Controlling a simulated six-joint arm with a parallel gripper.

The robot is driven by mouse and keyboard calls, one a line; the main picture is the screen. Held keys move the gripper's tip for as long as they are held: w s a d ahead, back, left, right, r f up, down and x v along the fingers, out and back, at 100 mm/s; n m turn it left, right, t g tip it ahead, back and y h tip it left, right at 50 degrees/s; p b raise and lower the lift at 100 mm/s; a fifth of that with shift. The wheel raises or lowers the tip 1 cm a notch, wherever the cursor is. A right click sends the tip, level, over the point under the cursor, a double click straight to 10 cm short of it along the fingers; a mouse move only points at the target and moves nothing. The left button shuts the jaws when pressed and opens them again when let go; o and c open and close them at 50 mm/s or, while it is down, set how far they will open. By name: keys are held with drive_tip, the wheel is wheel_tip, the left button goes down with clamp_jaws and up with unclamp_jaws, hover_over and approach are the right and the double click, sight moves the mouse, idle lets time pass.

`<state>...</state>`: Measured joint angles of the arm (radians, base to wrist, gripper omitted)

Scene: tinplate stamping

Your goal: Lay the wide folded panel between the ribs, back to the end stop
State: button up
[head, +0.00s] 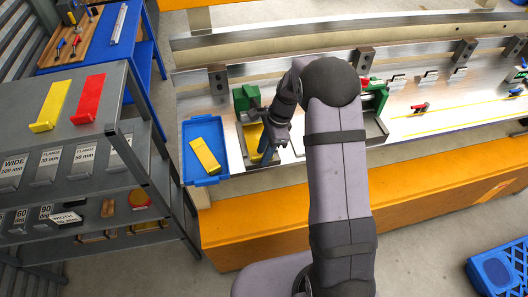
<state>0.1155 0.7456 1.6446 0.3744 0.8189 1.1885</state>
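A yellow folded panel (253,136) shows in part at the green-ended station on the bench, just left of and behind my gripper. Another yellow folded panel (205,155) lies in the blue tray (187,136). A longer yellow panel (50,106) and a red panel (88,98) with turned-up ends lie on the grey rack top. I cannot tell which one is the wide panel. My gripper (267,150) points down low over the bench, right beside the yellow panel at the station. Its fingers are too small and dark to show whether they hold it. The ribs and end stop are not clear.
A green block (246,97) stands behind the station; a second green fixture (373,96) is right of my arm. The grey rack (92,130) stands left of the bench. A blue crate (497,270) is on the floor. The bench's right part is mostly open.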

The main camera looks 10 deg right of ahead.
drive_tip(key=shift+b+v, duration=1.2)
drive_tip(key=shift+v, duration=2.4)
drive_tip(key=s+n+h, duration=0.3)
drive_tip(key=s+n, duration=1.5)
drive_tip(key=s, duration=0.5)
drive_tip(key=shift+s+a+f, duration=0.25)
drive_tip(key=shift+s+f, duration=0.1)
